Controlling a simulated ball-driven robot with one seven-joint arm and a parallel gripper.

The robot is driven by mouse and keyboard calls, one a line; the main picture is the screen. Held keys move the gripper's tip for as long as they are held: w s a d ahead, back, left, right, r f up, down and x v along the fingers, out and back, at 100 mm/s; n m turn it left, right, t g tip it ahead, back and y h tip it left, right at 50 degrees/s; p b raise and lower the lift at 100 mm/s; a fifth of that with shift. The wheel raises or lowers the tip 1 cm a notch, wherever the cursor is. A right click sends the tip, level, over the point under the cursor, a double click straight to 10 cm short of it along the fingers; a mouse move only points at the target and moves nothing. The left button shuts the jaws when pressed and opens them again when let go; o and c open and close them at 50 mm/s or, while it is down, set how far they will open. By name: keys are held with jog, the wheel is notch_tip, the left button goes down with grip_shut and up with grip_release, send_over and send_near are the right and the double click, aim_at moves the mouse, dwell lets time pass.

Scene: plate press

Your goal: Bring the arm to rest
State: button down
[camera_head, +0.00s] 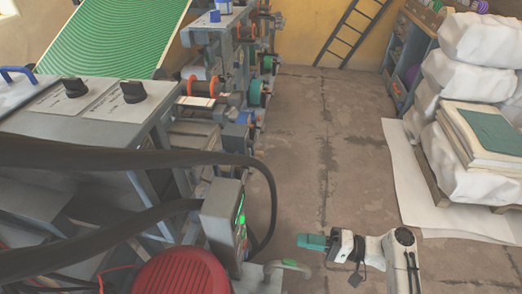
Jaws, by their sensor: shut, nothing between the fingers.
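My arm is in the lower right of the head view, with white and black links. My gripper (311,242) has teal fingers that point left, and it is shut with nothing visible in it. It hangs over the concrete floor, to the right of the small grey control box with green lights (224,216). It appears apart from everything around it.
The grey press machine (150,110) with knobs, rollers and a green ribbed sheet (113,35) fills the left. Black hoses and a red round seat-like thing (180,274) are in front. Wrapped white stacks (452,120) stand at right. Bare floor (325,140) lies between.

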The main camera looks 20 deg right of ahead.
jog(key=s+a+f+n+g+h+p, duration=0.2)
jog(key=s+g+h, duration=0.15)
jog(key=s, duration=0.25)
jog(key=s+a+f+n+g+h+p, duration=0.1)
jog(key=s+a+n+g+h+p, duration=0.15)
jog(key=s+g, duration=0.25)
jog(key=s+d+r+n+g+h+p, duration=0.1)
jog(key=s+d+r+n+h+p, duration=0.1)
jog(key=s+d+r+h, duration=0.3)
notch_tip(320, 180, up, 3)
jog(key=s+h+p, duration=0.1)
jog(key=s+h, duration=0.2)
jog(key=shift+d+r+h, duration=0.2)
jog(key=shift+d+h, duration=0.05)
jog(key=shift+h, duration=0.05)
jog(key=shift+n, duration=0.25)
